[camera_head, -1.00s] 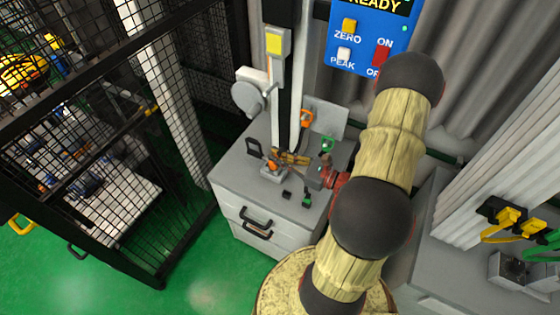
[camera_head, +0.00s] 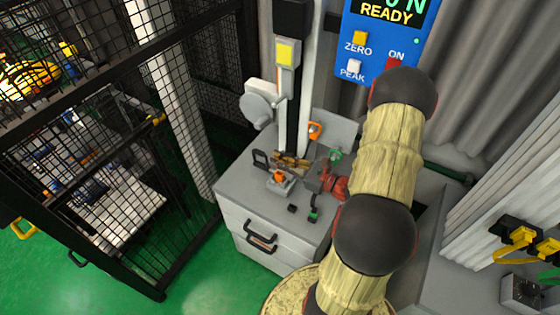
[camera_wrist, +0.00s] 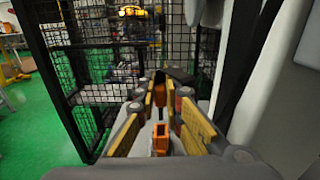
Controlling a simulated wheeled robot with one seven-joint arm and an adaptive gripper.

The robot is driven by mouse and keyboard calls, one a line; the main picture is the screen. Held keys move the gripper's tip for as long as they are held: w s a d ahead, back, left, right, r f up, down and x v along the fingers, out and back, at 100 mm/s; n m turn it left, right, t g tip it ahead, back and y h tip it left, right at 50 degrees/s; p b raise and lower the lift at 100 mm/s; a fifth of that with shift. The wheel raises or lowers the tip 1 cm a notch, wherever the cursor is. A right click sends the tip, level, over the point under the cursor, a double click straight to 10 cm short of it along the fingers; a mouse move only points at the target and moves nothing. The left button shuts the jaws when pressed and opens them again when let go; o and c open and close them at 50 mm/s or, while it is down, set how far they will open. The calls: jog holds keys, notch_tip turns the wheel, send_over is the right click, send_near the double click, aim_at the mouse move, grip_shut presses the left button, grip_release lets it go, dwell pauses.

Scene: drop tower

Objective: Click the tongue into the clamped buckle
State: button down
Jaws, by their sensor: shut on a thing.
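The orange buckle (camera_head: 280,177) sits in a small grey clamp (camera_head: 287,188) on the grey cabinet top. In the wrist view the buckle (camera_wrist: 160,140) shows between and below my fingers. My gripper (camera_head: 290,161) reaches in from the right, its yellow-padded fingers just behind and above the buckle. In the wrist view my gripper (camera_wrist: 162,95) is shut on a brownish-orange piece (camera_wrist: 159,88) at the fingertips, which looks like the tongue. The tongue appears apart from the buckle; the exact gap cannot be told. In the head view the fingers mostly hide it.
The tower column (camera_head: 290,118) rises close behind. The cabinet top's front left is clear.

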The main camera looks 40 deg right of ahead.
jog(key=shift+f+b, duration=1.15)
jog(key=shift+f, duration=0.9)
jog(key=shift+f, duration=0.2)
jog(key=c, duration=1.8)
grip_release()
jog(key=shift+c, duration=0.2)
jog(key=v, duration=1.2)
